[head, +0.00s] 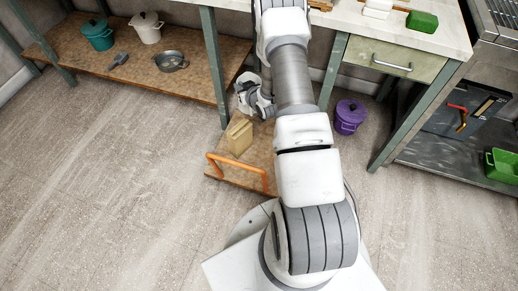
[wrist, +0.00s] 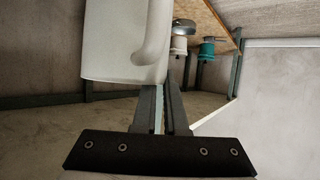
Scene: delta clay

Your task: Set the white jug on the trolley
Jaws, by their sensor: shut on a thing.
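The white jug (wrist: 112,45) fills the upper left of the wrist view, with its curved handle on its right side. My gripper (wrist: 165,90) is shut on the jug, its fingers meeting it near the handle; the exact contact is hard to see. In the head view the wrist end of my arm hangs above the far part of the trolley, and the jug is hard to tell apart from it there. The trolley (head: 213,173) is a low brown wooden platform with an orange handle (head: 240,168) at its near end. My arm covers its right side.
A beige box (head: 240,137) stands on the trolley. A purple pot (head: 350,116) is right of my arm. A shelf (head: 190,53) at left bears a teal pot (head: 97,35), a white pot (head: 147,27) and a pan (head: 171,61). Table legs stand near the trolley; the left floor is clear.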

